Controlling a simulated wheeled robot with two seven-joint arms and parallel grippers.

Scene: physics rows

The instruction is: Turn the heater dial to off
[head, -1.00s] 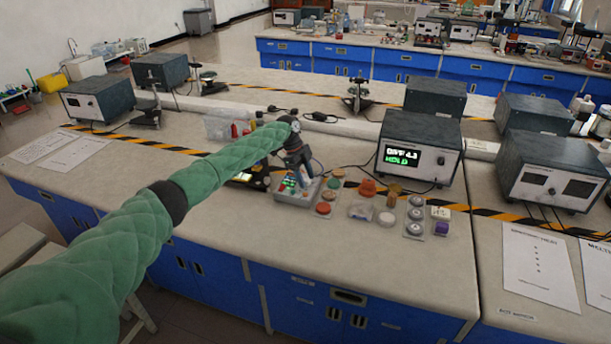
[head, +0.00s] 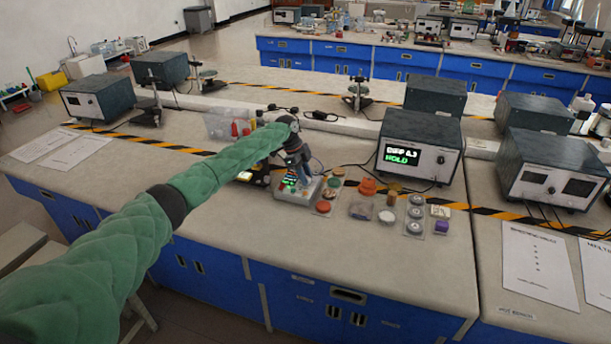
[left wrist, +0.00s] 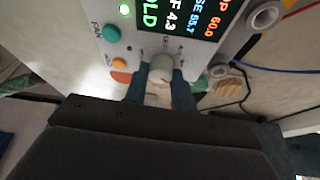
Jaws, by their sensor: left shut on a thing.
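The heater dial (left wrist: 161,68) is a pale grey knob on the white control panel, seen in the left wrist view. My left gripper (left wrist: 160,92) is shut on it, with one blue-grey finger on each side. The panel's screen (left wrist: 183,18) shows coloured text, including 60.0, 55.7 and 4.3; its top is cut off. In the head view, the control box (head: 291,197) stands near the bench's front edge, with my left gripper (head: 298,176) coming down onto it and hiding the dial. My right gripper is not in view.
A green FAN button (left wrist: 111,33) and an orange button (left wrist: 120,77) sit beside the dial. A dark instrument (head: 420,145) behind reads HOLD. The bench front (head: 390,270) is clear.

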